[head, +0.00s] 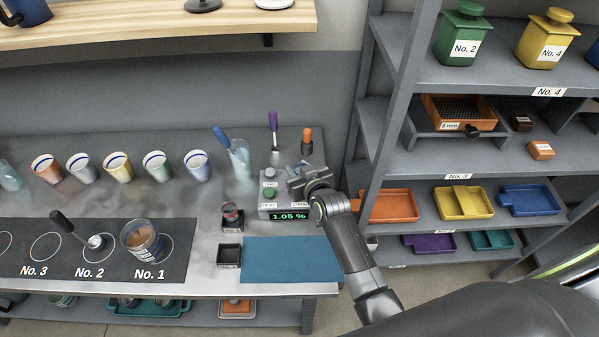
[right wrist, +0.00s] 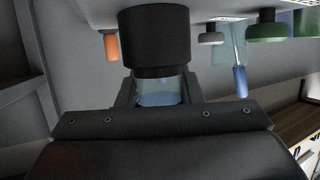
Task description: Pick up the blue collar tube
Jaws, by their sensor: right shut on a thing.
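My right gripper (head: 305,178) is at the right end of the bench, just right of the grey meter. In the right wrist view, its fingers (right wrist: 158,95) are shut on a clear tube with a blue part, the blue collar tube (right wrist: 160,92). A wide black cylinder (right wrist: 155,40) adjoins the tube; I cannot tell whether it is part of the tube or a separate holder. In the head view the tube is mostly hidden by the gripper. My left gripper is not in view.
The grey meter (head: 269,205) reads 1.05 %. Behind it stand a glass (head: 240,160) with a blue-handled tool, a purple-handled tool (head: 273,122) and an orange-topped item (head: 307,137). A blue mat (head: 290,260) lies clear in front. A shelf unit (head: 385,150) rises at right.

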